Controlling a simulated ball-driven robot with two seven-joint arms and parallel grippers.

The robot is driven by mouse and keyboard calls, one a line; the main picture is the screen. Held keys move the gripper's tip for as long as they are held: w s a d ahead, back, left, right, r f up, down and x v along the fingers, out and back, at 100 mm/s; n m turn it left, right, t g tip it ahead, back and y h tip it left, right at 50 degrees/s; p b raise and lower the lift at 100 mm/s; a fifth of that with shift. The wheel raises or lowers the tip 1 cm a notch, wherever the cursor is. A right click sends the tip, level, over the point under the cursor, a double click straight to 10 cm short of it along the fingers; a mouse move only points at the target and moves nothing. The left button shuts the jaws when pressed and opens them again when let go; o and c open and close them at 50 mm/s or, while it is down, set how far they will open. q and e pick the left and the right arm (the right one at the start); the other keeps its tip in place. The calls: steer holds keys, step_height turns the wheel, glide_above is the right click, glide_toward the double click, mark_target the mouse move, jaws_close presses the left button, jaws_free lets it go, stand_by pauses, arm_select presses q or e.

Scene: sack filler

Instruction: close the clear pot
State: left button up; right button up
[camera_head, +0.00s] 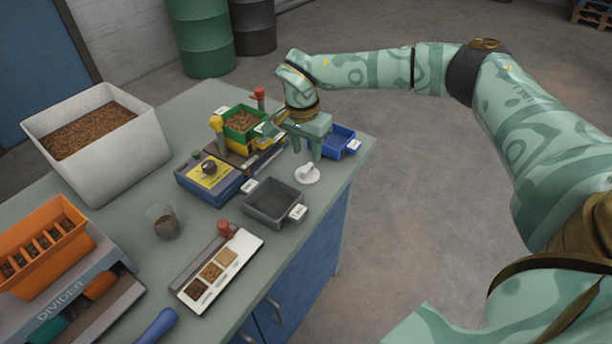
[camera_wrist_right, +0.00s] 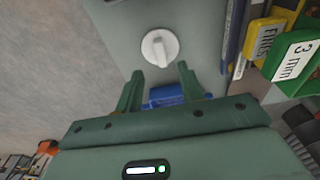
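The clear pot (camera_head: 163,222), a small see-through cup with something dark inside, stands open on the grey table, left of the middle. A round white lid (camera_head: 307,174) with a raised grip bar lies flat near the table's right edge. It also shows in the right wrist view (camera_wrist_right: 160,48), just beyond the fingertips. My right gripper (camera_head: 308,150) is above the lid, pointing down, with its fingers apart and nothing between them. The fingers also show in the right wrist view (camera_wrist_right: 159,72). My left gripper is in neither view.
A grey bin (camera_head: 273,202), a blue bin (camera_head: 338,142) and a green bin (camera_head: 240,122) stand around the gripper. A blue box with a black knob (camera_head: 208,168) and a white sample tray (camera_head: 222,268) are near the pot. A large white crate (camera_head: 103,165) and an orange divider (camera_head: 40,245) stand left.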

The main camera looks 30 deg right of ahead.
mark_target(307, 167)
steer(key=shift+f, duration=0.25)
steer(key=f+b, duration=0.1)
steer(key=f, duration=0.1)
steer(key=f+b, duration=0.1)
steer(key=f, duration=0.2)
steer(key=shift+w+d+f, duration=0.1)
steer(key=shift+w+d, duration=0.1)
jaws_close()
